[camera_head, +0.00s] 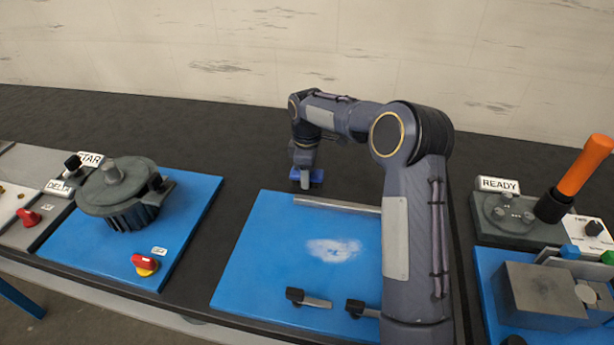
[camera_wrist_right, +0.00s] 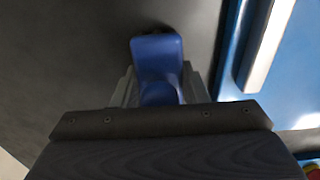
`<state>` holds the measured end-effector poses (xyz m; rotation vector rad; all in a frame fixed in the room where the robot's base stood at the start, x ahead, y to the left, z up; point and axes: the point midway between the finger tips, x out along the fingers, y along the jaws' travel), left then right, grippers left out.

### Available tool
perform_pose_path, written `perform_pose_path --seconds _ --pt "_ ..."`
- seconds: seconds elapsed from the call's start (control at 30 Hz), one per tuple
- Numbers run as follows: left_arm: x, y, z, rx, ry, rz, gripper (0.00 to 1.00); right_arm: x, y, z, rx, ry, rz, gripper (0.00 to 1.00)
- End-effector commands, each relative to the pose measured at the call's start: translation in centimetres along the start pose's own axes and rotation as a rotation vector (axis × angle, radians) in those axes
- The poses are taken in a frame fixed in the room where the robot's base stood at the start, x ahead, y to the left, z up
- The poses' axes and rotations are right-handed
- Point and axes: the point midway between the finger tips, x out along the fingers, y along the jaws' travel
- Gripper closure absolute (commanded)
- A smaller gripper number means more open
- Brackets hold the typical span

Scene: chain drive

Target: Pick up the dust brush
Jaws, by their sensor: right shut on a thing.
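The dust brush (camera_head: 316,177) is blue and sits in my right gripper (camera_head: 305,180), just behind the far edge of the middle blue board. In the right wrist view, its blue body (camera_wrist_right: 157,60) shows between the fingers of my right gripper (camera_wrist_right: 160,90), which is shut on it. The brush's bristles are mostly hidden, and I cannot tell whether it touches the dark table. My left gripper is not in view.
The middle blue board (camera_head: 262,235) carries a grey bar (camera_head: 338,205), a white dusty patch (camera_head: 334,250) and two black-handled tools near the front. A grey motor-like unit (camera_head: 120,190) stands on the left board. An orange handle (camera_head: 584,165) rises at right.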

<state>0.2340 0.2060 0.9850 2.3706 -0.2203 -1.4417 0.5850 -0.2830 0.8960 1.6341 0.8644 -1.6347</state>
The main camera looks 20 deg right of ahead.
Motion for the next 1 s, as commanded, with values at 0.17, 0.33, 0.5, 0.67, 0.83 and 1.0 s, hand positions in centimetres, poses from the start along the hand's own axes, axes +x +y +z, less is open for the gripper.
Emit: perform_pose_path --seconds 0.17,0.33,0.5,0.67,0.83,1.0 --pt "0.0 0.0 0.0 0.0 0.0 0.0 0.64 -0.1 0.0 0.0 0.0 0.001 0.001 0.85" --pt "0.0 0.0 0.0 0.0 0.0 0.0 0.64 -0.6 0.1 0.0 0.0 0.002 0.002 0.85" --pt "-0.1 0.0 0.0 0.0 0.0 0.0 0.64 -2.5 0.1 0.0 0.001 0.002 0.003 0.85" --pt "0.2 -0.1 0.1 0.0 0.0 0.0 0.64 -5.2 -1.6 -0.2 -0.004 0.003 0.005 0.85" --pt "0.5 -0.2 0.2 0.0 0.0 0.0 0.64 -8.6 -4.6 -0.5 -0.004 0.003 0.005 0.85" --pt "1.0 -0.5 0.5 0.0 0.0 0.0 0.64 -10.5 -8.3 -0.9 -0.005 0.002 0.003 0.85"
